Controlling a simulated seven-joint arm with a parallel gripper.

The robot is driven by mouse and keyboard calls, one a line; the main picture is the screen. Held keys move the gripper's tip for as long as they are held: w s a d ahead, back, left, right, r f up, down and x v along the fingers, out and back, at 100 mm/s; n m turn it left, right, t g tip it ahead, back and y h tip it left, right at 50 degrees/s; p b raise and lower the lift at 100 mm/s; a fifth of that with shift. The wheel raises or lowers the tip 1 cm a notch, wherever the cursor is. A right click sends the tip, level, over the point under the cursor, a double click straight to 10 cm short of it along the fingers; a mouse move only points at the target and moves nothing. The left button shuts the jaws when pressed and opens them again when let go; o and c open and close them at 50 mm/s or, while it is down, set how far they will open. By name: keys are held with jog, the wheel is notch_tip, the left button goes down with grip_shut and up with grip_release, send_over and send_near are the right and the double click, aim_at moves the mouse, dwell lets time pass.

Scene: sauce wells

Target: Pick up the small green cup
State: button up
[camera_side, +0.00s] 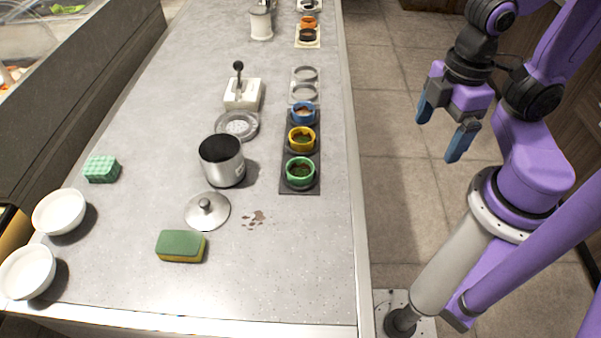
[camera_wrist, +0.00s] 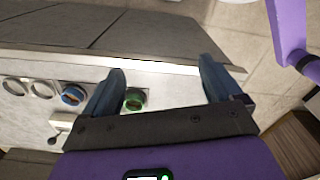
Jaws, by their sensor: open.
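The small green cup (camera_side: 300,172) sits at the near end of a dark holder strip (camera_side: 286,185) on the counter, in front of a yellow cup (camera_side: 301,139) and a blue cup (camera_side: 303,113). It holds something dark green. In the wrist view the green cup (camera_wrist: 134,99) shows between the fingers, close to the left one; the yellow cup is hidden there. My gripper (camera_side: 440,130) is open and empty, to the right of the counter edge, apart from the cup. Its two blue fingers also show in the wrist view (camera_wrist: 163,86).
A steel pot (camera_side: 222,161), its lid (camera_side: 207,211) and a green-yellow sponge (camera_side: 181,246) stand left of the cups. Empty rings (camera_side: 305,74) lie behind the blue cup. The counter's near right area is clear.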

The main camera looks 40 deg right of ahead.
jog(key=shift+w+a, duration=0.1)
jog(key=r+n+y, duration=0.1)
jog(key=n, duration=0.4)
send_over(301, 176)
jog(key=d, duration=0.2)
jog(key=f, duration=0.5)
jog(key=a+f, duration=0.1)
jog(key=f, duration=0.5)
jog(key=a+f, duration=0.1)
jog(key=f, duration=0.5)
jog(key=shift+c, duration=0.3)
jog(key=c, duration=1)
